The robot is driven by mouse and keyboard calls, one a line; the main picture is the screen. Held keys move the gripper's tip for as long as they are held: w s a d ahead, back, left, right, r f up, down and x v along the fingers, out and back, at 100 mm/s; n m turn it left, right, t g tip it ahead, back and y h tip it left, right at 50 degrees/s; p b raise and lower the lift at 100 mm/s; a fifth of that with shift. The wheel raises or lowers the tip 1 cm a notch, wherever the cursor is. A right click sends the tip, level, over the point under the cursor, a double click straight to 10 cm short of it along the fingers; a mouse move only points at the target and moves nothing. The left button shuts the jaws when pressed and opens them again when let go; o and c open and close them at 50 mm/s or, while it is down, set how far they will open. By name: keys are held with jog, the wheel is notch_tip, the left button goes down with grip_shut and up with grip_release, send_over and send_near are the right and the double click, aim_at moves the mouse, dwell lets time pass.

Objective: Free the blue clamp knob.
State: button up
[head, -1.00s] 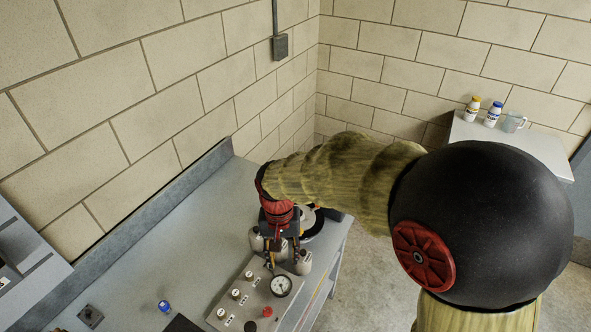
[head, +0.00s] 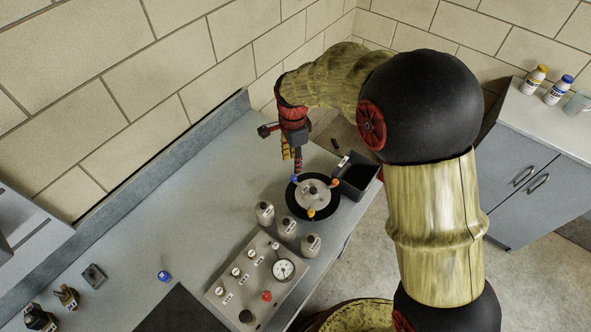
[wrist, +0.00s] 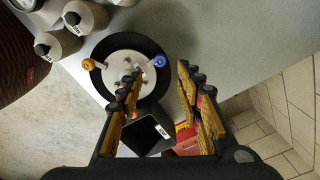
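The blue clamp knob (head: 294,179) sits at the rim of a round pale lid on a black disc (head: 328,209), on the side toward the wall. In the wrist view the blue knob (wrist: 160,61) shows between and just beyond the finger tips. An orange-red knob (head: 336,181) and a yellow-orange knob (head: 311,213) sit around the same lid. My gripper (head: 292,164) hangs fingers down above the bench, near the blue knob. In the wrist view my gripper (wrist: 160,80) is open with nothing between its fingers. I cannot tell its exact height above the knob.
A black open bin (head: 356,178) stands right of the disc. Several grey bottles (head: 287,228) stand in front of it, beside a panel with a gauge (head: 283,269). A separate blue-topped item (head: 164,276) lies left.

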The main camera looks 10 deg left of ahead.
aim_at(294, 177)
jog(key=shift+w+f+m, duration=0.1)
jog(key=shift+f+m, duration=0.1)
jog(key=shift+m, duration=0.1)
notch_tip(294, 177, down, 8)
jog(key=shift+r+b, duration=0.25)
jog(key=shift+b, duration=0.15)
jog(key=shift+c, duration=0.6)
jog(key=c, duration=0.8)
grip_shut()
